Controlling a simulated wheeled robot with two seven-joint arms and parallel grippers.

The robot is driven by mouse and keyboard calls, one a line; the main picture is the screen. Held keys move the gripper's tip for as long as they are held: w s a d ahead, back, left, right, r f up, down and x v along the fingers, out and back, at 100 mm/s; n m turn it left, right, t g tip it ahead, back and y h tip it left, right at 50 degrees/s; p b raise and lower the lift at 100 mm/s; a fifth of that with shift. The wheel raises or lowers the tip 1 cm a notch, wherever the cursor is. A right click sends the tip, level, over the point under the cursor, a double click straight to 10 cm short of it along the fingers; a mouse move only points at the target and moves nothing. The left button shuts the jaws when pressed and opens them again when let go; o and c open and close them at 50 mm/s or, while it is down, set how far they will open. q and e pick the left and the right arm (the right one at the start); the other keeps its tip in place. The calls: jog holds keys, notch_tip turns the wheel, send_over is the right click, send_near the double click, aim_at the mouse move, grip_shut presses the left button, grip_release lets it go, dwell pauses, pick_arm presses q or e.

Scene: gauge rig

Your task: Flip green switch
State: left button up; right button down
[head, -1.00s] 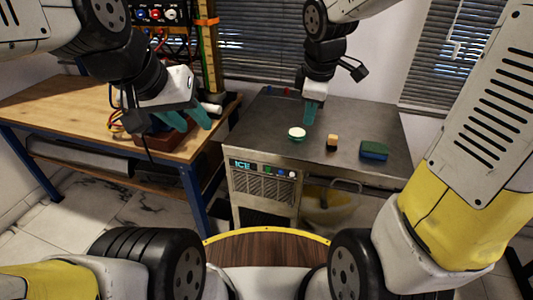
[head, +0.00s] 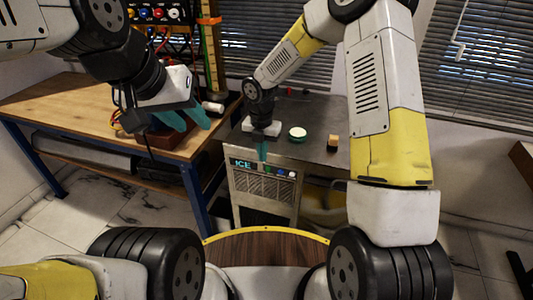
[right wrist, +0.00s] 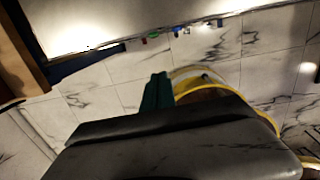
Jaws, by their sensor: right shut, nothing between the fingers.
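The ice machine (head: 262,190) has a front panel with an ICE label and a row of small coloured switches. The green switch (head: 267,168) is small in the head view, just right of the label. It seems to show as a green spot in the right wrist view (right wrist: 153,34). My right gripper (head: 262,154) is shut and empty, pointing down just above the panel, near the green switch; I cannot tell if it touches. Its teal fingers also show in the right wrist view (right wrist: 157,88), apart from the switches there. My left gripper (head: 186,118) is open over the wooden bench.
The steel top holds a round green-white dish (head: 297,133) and an orange-brown block (head: 333,144). A wooden bench (head: 60,100) with a brown box (head: 160,140) stands left. My right arm covers the steel top's right part.

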aim_at(267, 168)
jog(key=shift+w+d+f, duration=0.25)
jog(key=shift+w+f, duration=0.45)
jog(key=shift+f, duration=1.1)
jog(key=shift+w+d+f, duration=0.2)
jog(key=shift+w+f, duration=0.55)
jog(key=shift+f, duration=1)
jog(key=shift+w+d+f, duration=0.25)
jog(key=shift+w+f, duration=0.45)
jog(key=shift+f, duration=1.1)
